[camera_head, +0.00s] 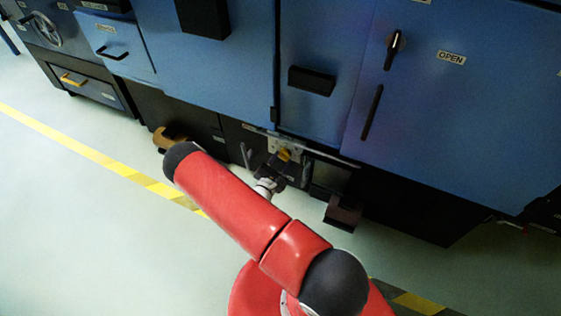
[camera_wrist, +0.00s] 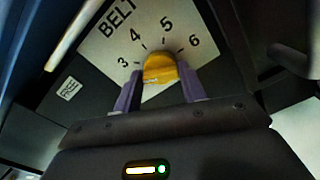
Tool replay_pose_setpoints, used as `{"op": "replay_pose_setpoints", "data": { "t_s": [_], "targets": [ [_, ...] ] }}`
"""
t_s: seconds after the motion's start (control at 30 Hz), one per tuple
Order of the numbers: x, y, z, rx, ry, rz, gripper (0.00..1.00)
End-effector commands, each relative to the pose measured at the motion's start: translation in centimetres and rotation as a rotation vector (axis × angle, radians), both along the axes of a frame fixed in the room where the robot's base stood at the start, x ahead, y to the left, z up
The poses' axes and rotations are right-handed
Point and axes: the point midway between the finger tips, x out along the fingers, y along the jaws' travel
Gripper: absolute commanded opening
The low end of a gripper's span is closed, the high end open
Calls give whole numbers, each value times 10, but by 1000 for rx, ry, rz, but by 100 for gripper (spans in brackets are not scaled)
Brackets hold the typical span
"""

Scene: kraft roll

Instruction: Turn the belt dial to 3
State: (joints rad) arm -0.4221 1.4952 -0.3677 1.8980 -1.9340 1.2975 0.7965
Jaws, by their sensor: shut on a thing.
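The yellow belt dial (camera_wrist: 160,67) sits on a pale plate (camera_wrist: 112,48) marked BELT, with the numbers 3, 4, 5 and 6 in an arc around it. My gripper (camera_wrist: 160,73) is shut on the dial, one finger on each side. I cannot tell which number the dial points to. The 3 is at the left of the arc and the 6 at the right. In the head view the dial (camera_head: 285,154) shows small, low on the machine front, with my gripper (camera_head: 279,162) against it and my red arm reaching up to it.
A dark pedal-like box (camera_head: 343,213) juts out low at the right. Blue cabinet doors with black handles (camera_head: 312,81) rise above. The pale floor at left is open, crossed by a yellow line.

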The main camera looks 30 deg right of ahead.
Motion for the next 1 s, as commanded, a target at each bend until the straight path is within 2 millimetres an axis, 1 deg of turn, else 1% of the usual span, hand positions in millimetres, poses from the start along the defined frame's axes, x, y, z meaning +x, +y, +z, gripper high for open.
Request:
{"op": "replay_pose_setpoints", "data": {
  "t_s": [0.2, 0.43, 0.7, 1.0],
  "targets": [
    [0, 0, -1, 99, -126, 0, 18],
    [-1, 0, -1, 170, -216, 1, 18],
    [-1, 0, -2, 205, -260, 1, 18],
    [-1, 0, -2, 209, -264, 1, 18]
  ]
}}
